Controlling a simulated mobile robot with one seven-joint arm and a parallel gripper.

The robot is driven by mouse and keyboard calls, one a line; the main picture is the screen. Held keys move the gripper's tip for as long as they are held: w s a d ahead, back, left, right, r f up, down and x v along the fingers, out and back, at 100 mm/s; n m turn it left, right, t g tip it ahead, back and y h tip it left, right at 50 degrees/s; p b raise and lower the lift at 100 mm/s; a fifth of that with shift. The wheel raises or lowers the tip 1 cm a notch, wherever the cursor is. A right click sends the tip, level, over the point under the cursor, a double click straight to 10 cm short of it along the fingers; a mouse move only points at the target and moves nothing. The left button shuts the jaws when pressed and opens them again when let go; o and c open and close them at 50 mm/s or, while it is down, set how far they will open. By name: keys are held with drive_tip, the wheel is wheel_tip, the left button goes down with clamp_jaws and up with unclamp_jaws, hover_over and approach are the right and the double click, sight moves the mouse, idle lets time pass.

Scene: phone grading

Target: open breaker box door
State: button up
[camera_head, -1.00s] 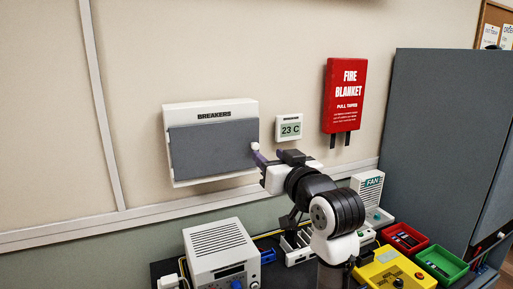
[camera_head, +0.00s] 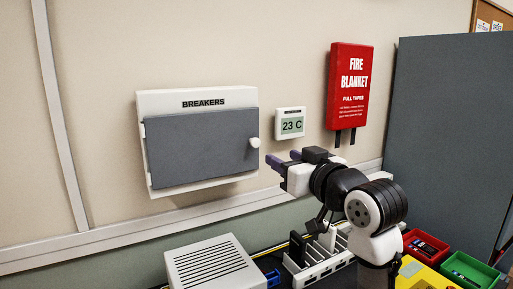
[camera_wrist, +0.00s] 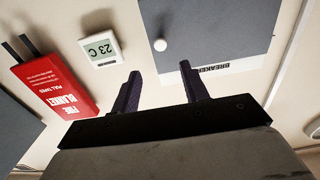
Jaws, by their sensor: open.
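The breaker box (camera_head: 165,101) is a white wall box labelled BREAKERS. Its grey door (camera_head: 195,148) looks shut, lying over the box front. A white round knob (camera_head: 254,142) sits near the door's right edge. My gripper (camera_head: 281,158) is open and empty, a little right of and below the knob, apart from it. In the wrist view, the knob (camera_wrist: 160,45) shows just beyond and between the two dark fingertips (camera_wrist: 160,70), with the grey door (camera_wrist: 215,25) behind it.
A thermostat (camera_head: 291,123) reading 23 C is on the wall right of the box. A red fire blanket case (camera_head: 347,90) hangs farther right, before a grey cabinet (camera_head: 440,140). Below are a white vented unit (camera_head: 215,264), a white rack (camera_head: 320,265), and red (camera_head: 427,247) and green (camera_head: 470,270) bins.

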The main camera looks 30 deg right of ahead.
sight(257, 143)
drive_tip(key=w+p, duration=0.1)
drive_tip(key=w, duration=0.3)
drive_tip(key=w+p, duration=0.1)
drive_tip(key=w, duration=0.3)
drive_tip(key=w+p, duration=0.1)
drive_tip(key=w, duration=0.2)
drive_tip(key=shift+w+d, duration=0.3)
drive_tip(key=shift+w, duration=0.1)
clamp_jaws()
